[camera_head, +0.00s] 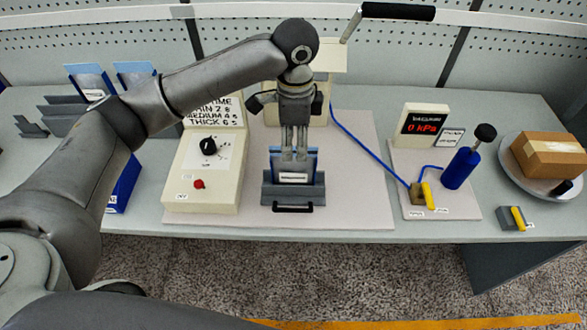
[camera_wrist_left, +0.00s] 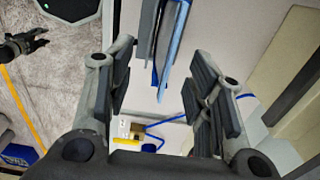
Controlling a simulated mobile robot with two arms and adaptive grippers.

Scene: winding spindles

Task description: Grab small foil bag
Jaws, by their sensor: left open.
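A small blue-edged bag (camera_head: 293,177) with a white label stands upright in a grey holder (camera_head: 292,195) with a black front handle, at the middle of the bench. My left gripper (camera_head: 295,156) points down at the bag's top edge. In the left wrist view my left gripper (camera_wrist_left: 163,85) is open, with its fingers wide apart. The blue bag edge (camera_wrist_left: 172,50) shows in the gap between them; I see no finger closed on it. A dark gripper, seemingly my right one (camera_wrist_left: 24,45), shows small at the upper left there; its jaws are unclear.
A control box with a black knob (camera_head: 208,147) stands left of the holder. A pressure display (camera_head: 424,125), a blue cylinder (camera_head: 461,168) and a plate with a brown box (camera_head: 549,154) stand to the right. More blue bags (camera_head: 90,80) stand at the far left.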

